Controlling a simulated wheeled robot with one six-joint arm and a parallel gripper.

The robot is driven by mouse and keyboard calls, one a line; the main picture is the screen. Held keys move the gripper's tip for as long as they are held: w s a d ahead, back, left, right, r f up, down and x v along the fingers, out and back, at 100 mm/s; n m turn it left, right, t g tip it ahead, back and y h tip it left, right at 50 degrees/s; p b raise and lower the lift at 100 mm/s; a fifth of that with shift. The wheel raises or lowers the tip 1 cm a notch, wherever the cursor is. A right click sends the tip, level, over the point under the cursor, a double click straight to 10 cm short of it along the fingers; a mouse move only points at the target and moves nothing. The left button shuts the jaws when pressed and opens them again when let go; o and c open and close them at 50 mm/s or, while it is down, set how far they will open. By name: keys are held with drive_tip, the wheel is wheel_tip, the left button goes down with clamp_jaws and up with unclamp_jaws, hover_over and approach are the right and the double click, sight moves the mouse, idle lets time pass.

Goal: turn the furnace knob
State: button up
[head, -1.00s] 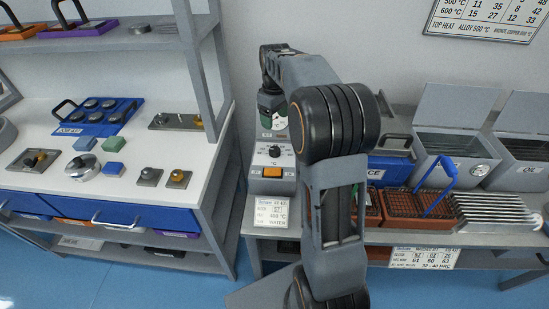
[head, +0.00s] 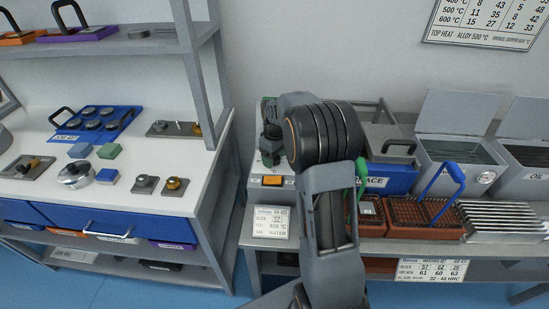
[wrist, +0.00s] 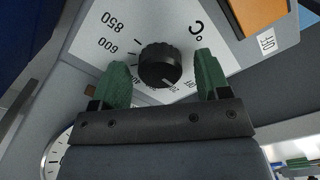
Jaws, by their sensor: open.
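A light mark on the knob faces the lower right there. My gripper (wrist: 163,75) is open, with one green-padded finger on each side of the knob. Gaps show between the pads and the knob. In the head view my gripper (head: 270,155) is over the control box, and the knob is hidden behind it.
An orange switch (wrist: 257,12) sits beside the dial; it also shows in the head view (head: 272,180). A round gauge (wrist: 55,155) is at the lower left of the wrist view. The blue furnace block (head: 392,178) and wire baskets (head: 425,215) stand right of my arm.

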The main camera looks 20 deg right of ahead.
drive_tip(key=shift+f, duration=0.1)
drive_tip(key=c, duration=0.9)
drive_tip(key=shift+m, duration=0.4)
drive_tip(key=m+p, duration=0.2)
drive_tip(key=m, duration=0.1)
drive_tip(key=m+p, duration=0.2)
drive_tip(key=m, duration=0.3)
drive_tip(key=m+p, duration=0.1)
drive_tip(key=m, duration=0.3)
drive_tip(key=shift+m+p, duration=0.3)
drive_tip(key=shift+m, duration=0.1)
drive_tip(key=shift+w+m+p, duration=0.1)
drive_tip(key=shift+m+p, duration=0.3)
drive_tip(key=shift+m, duration=1.6)
